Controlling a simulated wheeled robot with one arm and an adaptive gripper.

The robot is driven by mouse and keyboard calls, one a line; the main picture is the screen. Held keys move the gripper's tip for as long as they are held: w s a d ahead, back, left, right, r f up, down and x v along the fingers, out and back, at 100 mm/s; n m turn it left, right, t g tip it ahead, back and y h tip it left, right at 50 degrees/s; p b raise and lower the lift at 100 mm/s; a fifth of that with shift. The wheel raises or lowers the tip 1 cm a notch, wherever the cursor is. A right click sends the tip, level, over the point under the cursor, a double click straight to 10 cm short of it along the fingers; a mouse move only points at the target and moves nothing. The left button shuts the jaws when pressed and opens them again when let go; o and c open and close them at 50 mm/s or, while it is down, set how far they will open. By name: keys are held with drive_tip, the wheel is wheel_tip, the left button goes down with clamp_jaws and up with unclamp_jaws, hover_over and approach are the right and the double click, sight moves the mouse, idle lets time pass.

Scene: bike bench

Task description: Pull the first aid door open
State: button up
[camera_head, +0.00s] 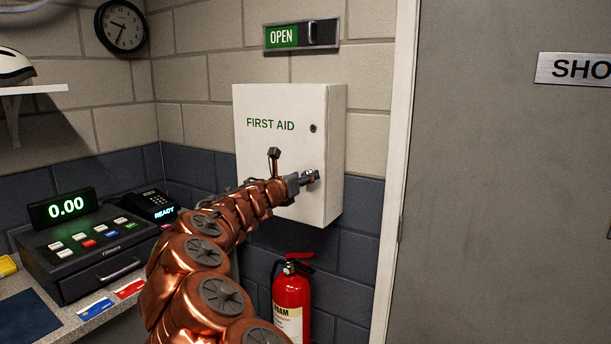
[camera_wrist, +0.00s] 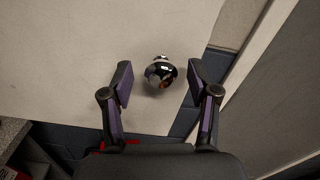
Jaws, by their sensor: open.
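The white first aid cabinet (camera_head: 265,103) hangs on the wall, and its door looks shut. A small dark round lock (camera_head: 313,128) is on the right part of its front. My gripper (camera_head: 308,178) is in front of the lower right of the door, partly hidden by my copper-coloured arm. In the wrist view, my gripper (camera_wrist: 160,84) is open, with one finger on each side of a shiny round knob (camera_wrist: 160,71) on the pale door (camera_wrist: 75,50). The fingers look apart from the knob. My arm hides the knob in the head view.
A red fire extinguisher (camera_head: 292,297) stands below the cabinet. A grey door (camera_head: 500,190) with a pale frame (camera_head: 396,150) is to the right. A till (camera_head: 90,248) and a card terminal (camera_head: 154,205) are on the counter at left. An OPEN sign (camera_head: 300,35) hangs above.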

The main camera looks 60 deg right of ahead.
drive_tip(key=shift+d, duration=0.6)
clamp_jaws()
idle(0.4)
